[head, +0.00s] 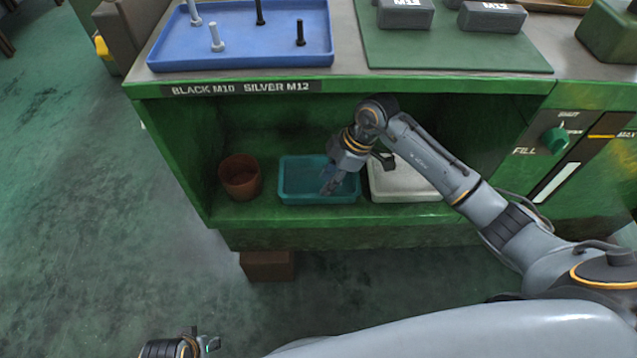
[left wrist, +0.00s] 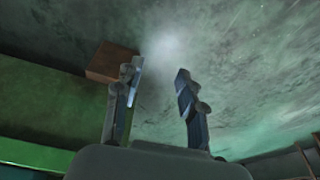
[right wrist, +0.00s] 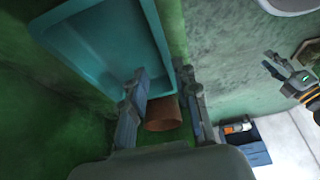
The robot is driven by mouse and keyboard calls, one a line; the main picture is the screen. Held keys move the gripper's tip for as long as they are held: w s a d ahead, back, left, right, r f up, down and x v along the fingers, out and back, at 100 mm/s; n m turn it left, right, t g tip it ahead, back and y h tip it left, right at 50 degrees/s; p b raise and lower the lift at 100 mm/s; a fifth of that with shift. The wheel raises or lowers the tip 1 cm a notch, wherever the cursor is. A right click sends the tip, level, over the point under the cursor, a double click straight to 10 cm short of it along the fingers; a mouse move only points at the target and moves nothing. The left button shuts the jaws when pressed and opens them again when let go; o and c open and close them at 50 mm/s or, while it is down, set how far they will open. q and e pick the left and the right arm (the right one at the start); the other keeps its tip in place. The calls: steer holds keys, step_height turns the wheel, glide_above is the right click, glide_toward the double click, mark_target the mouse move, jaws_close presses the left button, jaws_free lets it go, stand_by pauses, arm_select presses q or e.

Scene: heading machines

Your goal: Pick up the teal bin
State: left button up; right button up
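The teal bin (head: 300,182) sits on the lower shelf of the green cabinet, between a brown pot and a white tray. My right gripper (head: 332,184) reaches down over the bin's right part. In the right wrist view, the right gripper (right wrist: 164,80) is open, with one finger over the bin's (right wrist: 95,48) inside and the other beyond its rim. A wall of the bin runs between them; I cannot tell whether they touch it. My left gripper (left wrist: 160,68) is open and empty, low over the floor; it shows partly at the bottom of the head view (head: 182,347).
The brown pot (head: 240,180) stands left of the bin and the white tray (head: 405,190) close to its right. The cabinet top overhangs the shelf. It carries a blue tray (head: 280,52) with several bolts and a green mat (head: 450,55). The floor at left is clear.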

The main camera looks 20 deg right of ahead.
steer(key=x, duration=0.1)
steer(key=b+x, duration=0.1)
steer(key=x, duration=0.3)
steer(key=shift+s+f, duration=0.25)
steer(key=shift+s, duration=0.05)
steer(key=shift+w+a+f, duration=0.1)
steer(key=shift+a+f, duration=0.1)
steer(key=shift+f, duration=0.1)
arm_select(q)
steer(key=w+v, duration=0.1)
steer(key=v, duration=0.5)
steer(key=shift+w, duration=0.25)
arm_select(e)
jaws_close()
arm_select(q)
steer(key=shift+r, duration=0.15)
